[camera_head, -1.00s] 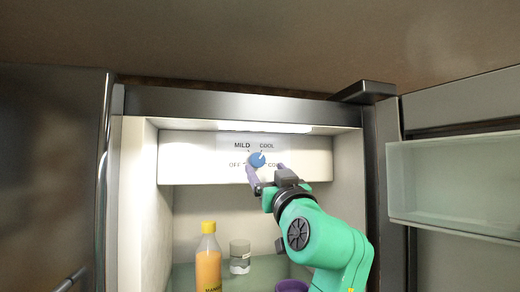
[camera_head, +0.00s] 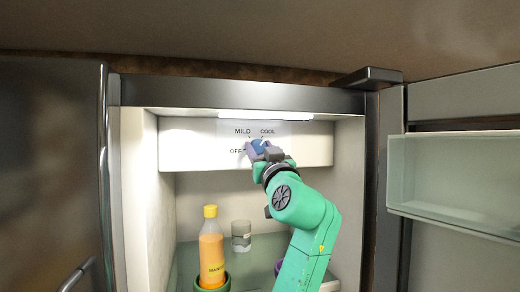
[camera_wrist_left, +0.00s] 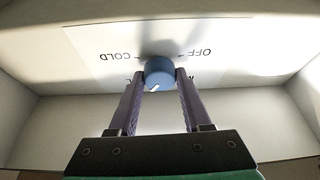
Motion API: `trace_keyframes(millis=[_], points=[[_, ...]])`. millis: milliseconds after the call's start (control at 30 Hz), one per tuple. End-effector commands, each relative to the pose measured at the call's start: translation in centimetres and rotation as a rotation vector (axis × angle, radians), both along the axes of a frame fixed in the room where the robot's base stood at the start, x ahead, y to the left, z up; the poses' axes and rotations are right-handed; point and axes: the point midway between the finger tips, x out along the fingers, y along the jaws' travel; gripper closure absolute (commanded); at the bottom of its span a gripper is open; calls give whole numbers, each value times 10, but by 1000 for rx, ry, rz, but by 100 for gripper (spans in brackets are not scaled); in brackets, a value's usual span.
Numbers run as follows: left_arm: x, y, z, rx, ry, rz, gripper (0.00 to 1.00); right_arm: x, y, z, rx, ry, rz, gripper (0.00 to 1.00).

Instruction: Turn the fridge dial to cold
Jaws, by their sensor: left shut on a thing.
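The blue fridge dial (camera_head: 258,146) sits on the white control panel (camera_head: 190,145) under the fridge ceiling. Its white mark points up and right, towards COOL. My left gripper (camera_head: 259,150) is shut on the dial, one purple finger on each side. The wrist view shows the dial (camera_wrist_left: 159,71) upside down between the fingertips of the left gripper (camera_wrist_left: 160,76), with COLD at left and OFF at right. In the head view the gripper hides the COLD label. My right gripper is not in view.
On the shelf below stand an orange bottle (camera_head: 211,255) with a yellow cap and a small clear jar (camera_head: 241,236). A purple thing (camera_head: 278,268) is partly hidden by my arm. The open door with its clear bin (camera_head: 455,185) is at right.

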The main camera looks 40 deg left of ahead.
Motion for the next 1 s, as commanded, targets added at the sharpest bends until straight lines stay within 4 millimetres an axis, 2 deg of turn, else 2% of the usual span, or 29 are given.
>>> trace_keyframes(millis=[367, 1000], points=[[-1, 0, 0, 85, 119, -2, 100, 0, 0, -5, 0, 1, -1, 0], [-3, 1, 3, 417, 596, -1, 100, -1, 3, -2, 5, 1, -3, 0]])
